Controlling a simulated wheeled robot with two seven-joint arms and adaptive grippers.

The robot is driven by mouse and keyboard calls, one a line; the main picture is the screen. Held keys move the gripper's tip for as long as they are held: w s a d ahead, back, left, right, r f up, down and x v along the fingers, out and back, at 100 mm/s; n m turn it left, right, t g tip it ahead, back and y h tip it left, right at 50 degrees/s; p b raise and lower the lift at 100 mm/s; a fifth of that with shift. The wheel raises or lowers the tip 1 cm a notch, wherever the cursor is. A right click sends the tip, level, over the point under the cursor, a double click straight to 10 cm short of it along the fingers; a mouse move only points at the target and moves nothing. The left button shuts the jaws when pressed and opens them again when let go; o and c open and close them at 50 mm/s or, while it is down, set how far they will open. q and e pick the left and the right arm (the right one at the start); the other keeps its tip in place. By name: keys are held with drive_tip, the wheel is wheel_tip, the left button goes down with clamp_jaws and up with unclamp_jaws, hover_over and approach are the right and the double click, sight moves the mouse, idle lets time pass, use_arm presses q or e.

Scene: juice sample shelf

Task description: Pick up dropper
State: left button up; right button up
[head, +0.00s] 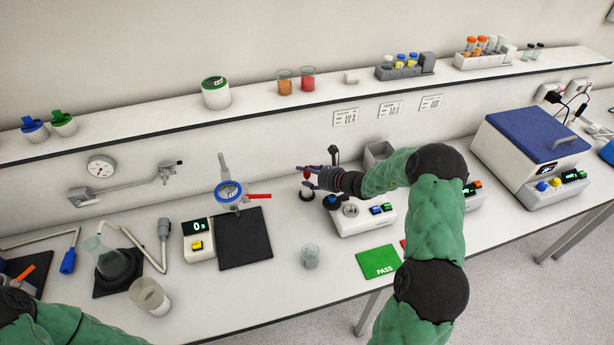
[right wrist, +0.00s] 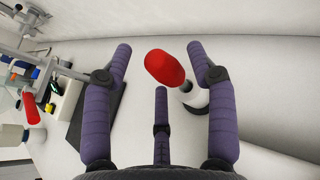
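The dropper's red bulb (right wrist: 165,67) shows in the right wrist view between the spread fingers of my right gripper (right wrist: 160,60), with no clear contact. In the head view, my right gripper (head: 308,178) is over the back of the bench, with a bit of the red bulb showing at its fingers. A white, dark-ended holder or bottle (right wrist: 191,94) is just behind and below the bulb. The dropper's lower part is hidden, so I cannot tell whether it stands in this holder. My left arm shows at the bottom left; its gripper is out of view.
A white instrument (head: 362,215) stands right of my right gripper, and a red-handled clamp stand (head: 229,190) stands left. A small beaker (head: 310,256) and green PASS mat (head: 378,263) are in front. The wall shelf (head: 135,113) runs above. Clear bench lies between the black mat and beaker.

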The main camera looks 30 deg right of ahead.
drive_tip(key=c, duration=0.5)
drive_tip(key=shift+o, duration=0.2)
